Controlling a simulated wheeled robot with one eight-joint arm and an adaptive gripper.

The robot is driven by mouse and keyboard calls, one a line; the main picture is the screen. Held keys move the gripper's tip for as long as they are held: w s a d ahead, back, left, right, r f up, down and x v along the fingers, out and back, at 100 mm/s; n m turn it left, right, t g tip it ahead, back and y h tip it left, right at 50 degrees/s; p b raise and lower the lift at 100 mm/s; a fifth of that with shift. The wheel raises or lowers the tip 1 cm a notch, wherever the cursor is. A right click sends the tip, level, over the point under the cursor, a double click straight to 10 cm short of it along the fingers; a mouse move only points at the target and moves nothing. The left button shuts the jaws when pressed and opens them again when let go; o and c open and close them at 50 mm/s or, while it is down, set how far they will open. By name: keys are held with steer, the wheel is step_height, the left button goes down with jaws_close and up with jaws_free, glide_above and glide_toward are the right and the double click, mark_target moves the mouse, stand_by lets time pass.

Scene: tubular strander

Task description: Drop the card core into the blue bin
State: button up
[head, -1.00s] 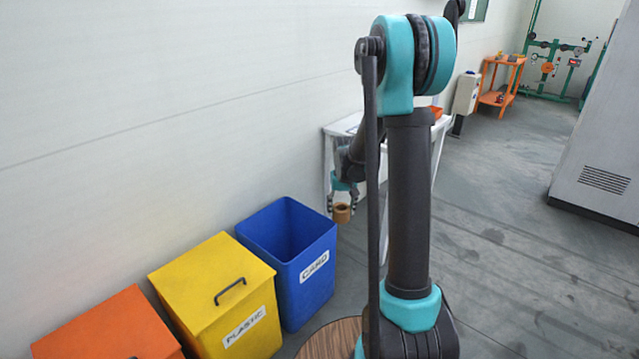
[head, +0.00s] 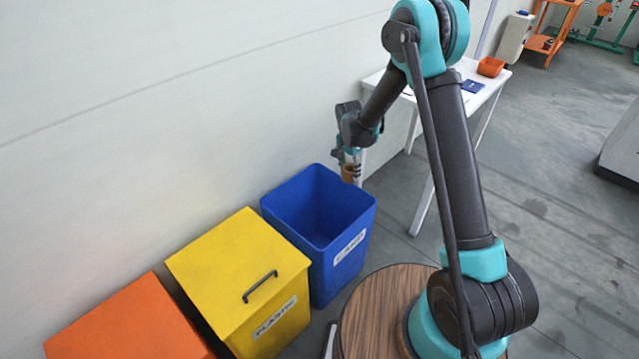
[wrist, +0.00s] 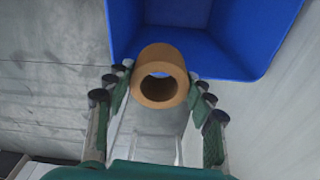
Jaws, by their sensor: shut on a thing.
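The card core is a short brown hollow tube. My gripper (wrist: 160,92) is shut on the card core (wrist: 155,60), with a finger on each side of it in the wrist view. In the head view my gripper (head: 350,166) points down and holds the core (head: 347,173) near the back right rim of the blue bin. The blue bin (head: 335,258) is open at the top and has a white label reading CARD. In the wrist view the bin (wrist: 265,55) fills the top, and the core overlaps its near edge.
A yellow lidded bin (head: 225,262) marked PLASTIC and an orange bin (head: 130,325) stand left of the blue bin. The wall runs close behind the bins.

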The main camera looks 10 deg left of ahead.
steer(key=s+a+f+m, duration=0.35)
steer(key=a+f, duration=0.25)
steer(key=a, duration=0.5)
step_height(320, 180, down, 25)
steer(key=shift+s+r+h, duration=0.2)
steer(key=shift+s+h, duration=0.1)
steer(key=shift+s, duration=0.1)
steer(key=shift+d+n, duration=0.1)
steer(key=shift+n, duration=0.15)
steer(key=o, duration=1.2)
steer(key=shift+o, duration=0.2)
steer(key=shift+r, duration=0.15)
step_height(320, 180, up, 12)
steer(key=a, duration=0.1)
steer(key=shift+s+f, duration=0.2)
steer(key=shift+s, duration=0.25)
steer(key=shift+a, duration=0.1)
